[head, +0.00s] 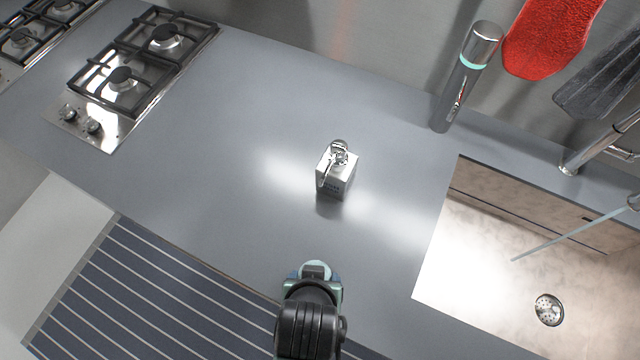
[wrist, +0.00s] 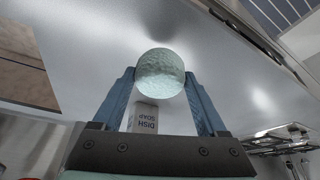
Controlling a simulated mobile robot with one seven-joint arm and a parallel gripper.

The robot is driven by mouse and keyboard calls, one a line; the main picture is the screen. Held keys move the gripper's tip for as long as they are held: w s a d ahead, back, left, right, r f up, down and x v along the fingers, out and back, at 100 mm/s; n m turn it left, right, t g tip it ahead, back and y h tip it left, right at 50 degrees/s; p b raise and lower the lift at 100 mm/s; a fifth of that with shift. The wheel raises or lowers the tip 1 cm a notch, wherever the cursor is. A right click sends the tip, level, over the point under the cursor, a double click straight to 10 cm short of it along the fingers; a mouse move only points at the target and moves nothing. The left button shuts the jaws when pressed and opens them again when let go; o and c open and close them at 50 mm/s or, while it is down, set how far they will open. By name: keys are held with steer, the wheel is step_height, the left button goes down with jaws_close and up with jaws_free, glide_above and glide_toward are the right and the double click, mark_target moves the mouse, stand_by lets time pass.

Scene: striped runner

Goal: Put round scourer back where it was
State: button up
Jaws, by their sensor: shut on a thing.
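The round scourer (wrist: 160,74) is pale mint green and round. In the wrist view it sits between the tips of the two blue fingers of my gripper (wrist: 160,82), which is shut on it. In the head view my gripper (head: 314,276) is at the bottom middle, over the counter's front edge, and a pale sliver of the scourer (head: 315,265) shows at its tip. Most of the scourer is hidden there by my gripper and wrist. I cannot tell whether it touches the counter.
A dish soap dispenser (head: 336,175) stands mid-counter, beyond my gripper. A gas hob (head: 130,75) is at the far left. A striped runner (head: 150,290) lies below the counter front. The counter's left middle is clear.

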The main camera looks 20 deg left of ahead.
steer(key=w+a, duration=0.1)
steer(key=w, duration=0.3)
steer(key=w+a+p, duration=0.1)
steer(key=w+a, duration=0.1)
steer(key=w, duration=0.2)
steer(key=w+a+p, duration=0.1)
steer(key=w+a, duration=0.1)
steer(key=w, duration=0.3)
steer(key=shift+w+a, duration=0.1)
steer(key=shift+f+p, duration=0.6)
steer(key=shift+f, duration=1.15)
steer(key=shift+f, duration=0.15)
steer(key=o, duration=1.2)
steer(key=shift+o, duration=0.2)
steer(key=v, duration=1.2)
